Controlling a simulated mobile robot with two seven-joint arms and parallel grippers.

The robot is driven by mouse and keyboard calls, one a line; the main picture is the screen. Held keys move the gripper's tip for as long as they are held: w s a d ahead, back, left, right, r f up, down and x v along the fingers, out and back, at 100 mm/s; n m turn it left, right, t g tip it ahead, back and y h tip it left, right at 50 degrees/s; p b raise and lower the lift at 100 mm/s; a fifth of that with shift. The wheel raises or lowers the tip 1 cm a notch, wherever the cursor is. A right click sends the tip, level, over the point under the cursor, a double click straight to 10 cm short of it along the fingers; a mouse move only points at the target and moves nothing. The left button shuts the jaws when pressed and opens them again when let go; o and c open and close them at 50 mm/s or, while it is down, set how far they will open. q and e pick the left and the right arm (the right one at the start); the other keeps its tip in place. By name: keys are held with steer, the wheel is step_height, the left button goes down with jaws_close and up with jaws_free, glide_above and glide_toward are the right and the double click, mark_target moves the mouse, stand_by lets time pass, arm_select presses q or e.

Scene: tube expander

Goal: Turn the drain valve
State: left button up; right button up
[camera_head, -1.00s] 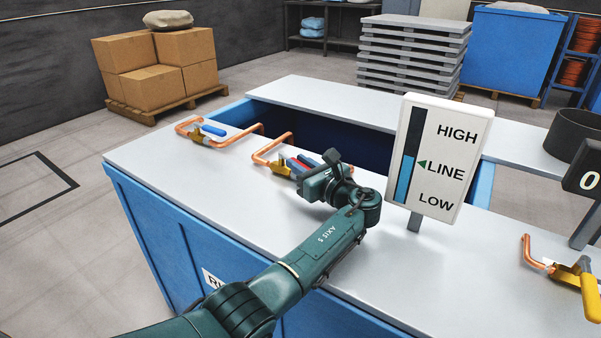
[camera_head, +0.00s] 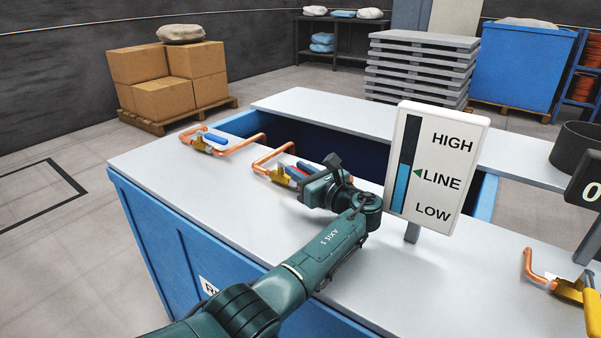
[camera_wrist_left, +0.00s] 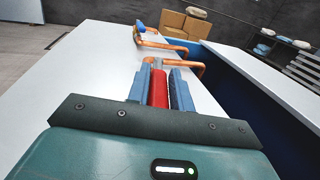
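Two copper pipes with brass valves lie on the pale tank top, one with a blue handle (camera_head: 215,138) and one with a red handle (camera_head: 305,169). My left gripper (camera_head: 308,174) is low over the deck at the red-handled valve (camera_head: 280,175). In the left wrist view its blue-grey fingers (camera_wrist_left: 159,88) lie one on each side of the red handle (camera_wrist_left: 158,90), close against it with little or no gap. The valve body is partly hidden there. A third valve with a yellow handle (camera_head: 593,312) is at the right edge. My right gripper is not in view.
A level gauge (camera_head: 435,170) stands on the deck right of my left wrist, its blue column near LINE. The tank opening (camera_head: 345,145) lies behind the valves. A dark ring and a display (camera_head: 588,185) are at right. The front left deck is clear.

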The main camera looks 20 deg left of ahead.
arm_select(q)
steer(key=o, duration=0.4)
steer(key=shift+p+v, duration=0.35)
steer(key=shift+v, duration=3.4)
steer(key=shift+c, duration=0.2)
